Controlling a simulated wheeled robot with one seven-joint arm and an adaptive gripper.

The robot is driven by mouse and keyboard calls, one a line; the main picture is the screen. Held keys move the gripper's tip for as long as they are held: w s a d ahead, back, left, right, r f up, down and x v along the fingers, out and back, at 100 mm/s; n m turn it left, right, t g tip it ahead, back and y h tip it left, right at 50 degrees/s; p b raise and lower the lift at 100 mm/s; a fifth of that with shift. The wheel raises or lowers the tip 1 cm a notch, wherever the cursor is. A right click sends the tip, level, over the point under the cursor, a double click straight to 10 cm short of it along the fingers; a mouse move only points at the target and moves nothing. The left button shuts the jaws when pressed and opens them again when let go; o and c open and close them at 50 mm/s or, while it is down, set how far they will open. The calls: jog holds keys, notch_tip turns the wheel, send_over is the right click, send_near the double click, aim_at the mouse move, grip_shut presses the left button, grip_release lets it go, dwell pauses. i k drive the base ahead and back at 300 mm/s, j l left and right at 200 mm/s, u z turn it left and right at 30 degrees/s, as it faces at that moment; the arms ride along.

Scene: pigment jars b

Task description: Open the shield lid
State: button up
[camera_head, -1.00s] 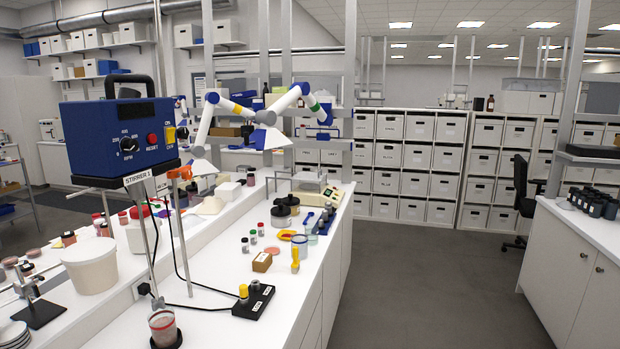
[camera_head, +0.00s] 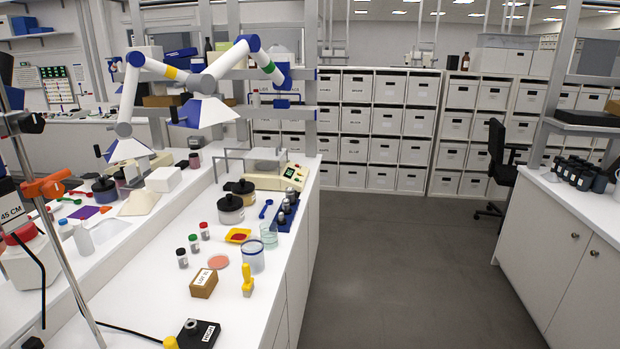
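A cream balance-like device (camera_head: 291,174) with a small green display stands at the far end of the white bench. A low clear or grey boxy cover (camera_head: 267,154) sits on top of it, and I take this to be the shield with its lid. It is too small here to tell how the lid lies or whether it is open. Thin grey rails show at its left. My gripper is not in view.
Two dark-lidded jars (camera_head: 231,208), a blue rack of small vials (camera_head: 288,213), a beaker (camera_head: 253,254), a yellow tray (camera_head: 238,236) and a cardboard box (camera_head: 204,283) stand nearer on the bench. White extraction hoods (camera_head: 205,111) hang above. The grey floor (camera_head: 385,270) at right is clear.

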aim_at(262, 153)
jog(key=i+z, duration=0.1)
jog(key=i, duration=2.05)
jog(key=i+u, duration=0.2)
jog(key=i, duration=0.35)
jog(key=i+l+u, duration=0.15)
jog(key=i, duration=0.35)
jog(key=i+l+u, duration=0.2)
jog(key=i, duration=0.3)
jog(key=i+l, duration=0.3)
jog(key=i, duration=0.1)
